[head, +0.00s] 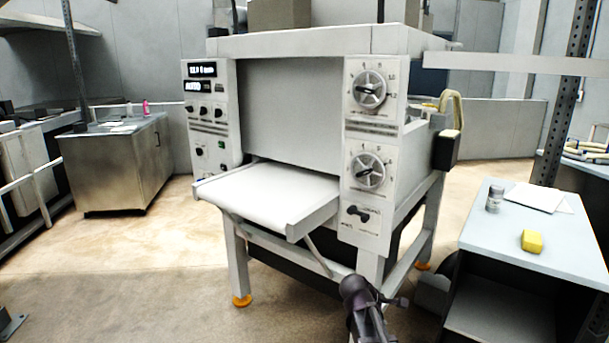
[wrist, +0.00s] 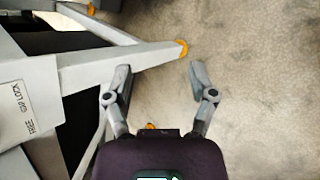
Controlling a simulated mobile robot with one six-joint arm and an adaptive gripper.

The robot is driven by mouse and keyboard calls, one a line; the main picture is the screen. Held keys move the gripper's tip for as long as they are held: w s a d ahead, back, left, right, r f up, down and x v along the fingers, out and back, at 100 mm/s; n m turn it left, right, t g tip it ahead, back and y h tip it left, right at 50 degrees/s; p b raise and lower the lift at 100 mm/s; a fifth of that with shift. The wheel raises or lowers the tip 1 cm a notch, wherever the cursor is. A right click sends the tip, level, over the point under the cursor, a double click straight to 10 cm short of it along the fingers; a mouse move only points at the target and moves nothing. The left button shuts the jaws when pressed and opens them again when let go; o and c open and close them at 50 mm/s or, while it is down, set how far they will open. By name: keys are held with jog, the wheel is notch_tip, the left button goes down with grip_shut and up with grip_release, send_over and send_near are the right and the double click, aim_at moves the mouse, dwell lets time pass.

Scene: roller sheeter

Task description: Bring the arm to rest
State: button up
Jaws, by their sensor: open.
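My gripper (wrist: 158,78) is open in the wrist view, its two fingers spread apart with nothing between them but bare floor. Part of my dark arm (head: 365,305) shows at the bottom of the head view, in front of the sheeter's lower right side. The roller sheeter (head: 290,45) stands in the middle of the head view, with dials on its right panel and a flat white feed table (head: 270,192) sticking out in front. In the wrist view, a pale leg (wrist: 140,58) of its frame with an orange foot runs just beyond the fingers, apparently clear of them.
A side table (head: 490,240) at the right holds a yellow block (head: 532,241), a small jar (head: 494,198) and papers (head: 535,197). A metal cabinet (head: 105,170) stands at the back left.

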jog(key=s+a+f+m+g+y, duration=0.2)
jog(key=s+a+m+y, duration=0.15)
jog(key=s+m, duration=0.4)
jog(key=s+a+f+m+g+y, duration=0.2)
jog(key=s+f+m+y, duration=0.15)
jog(key=s+m, duration=0.4)
notch_tip(320, 180, up, 15)
jog(key=n+p, duration=0.1)
jog(key=p, duration=1.3)
jog(key=shift+s, duration=0.35)
